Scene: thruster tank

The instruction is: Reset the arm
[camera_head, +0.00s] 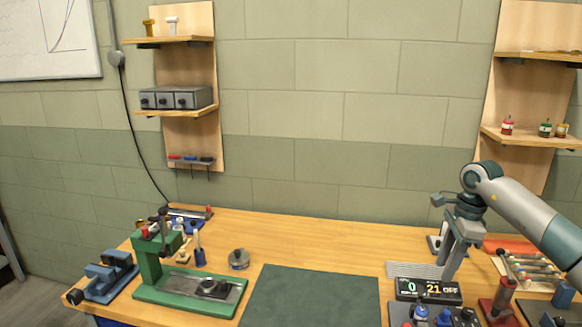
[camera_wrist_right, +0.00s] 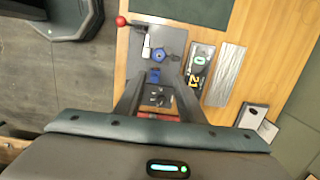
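My right arm (camera_head: 525,215) comes in from the right edge in the head view. My left gripper is not in view.
The wooden bench (camera_head: 320,236) carries a green press (camera_head: 152,258) and blue vise (camera_head: 107,275) at left, a dark green mat (camera_head: 312,297) in the middle, and a ridged grey plate (camera_head: 402,270), red-based tool (camera_head: 499,300) and tool rack (camera_head: 528,268) at right. Wall shelves stand behind.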

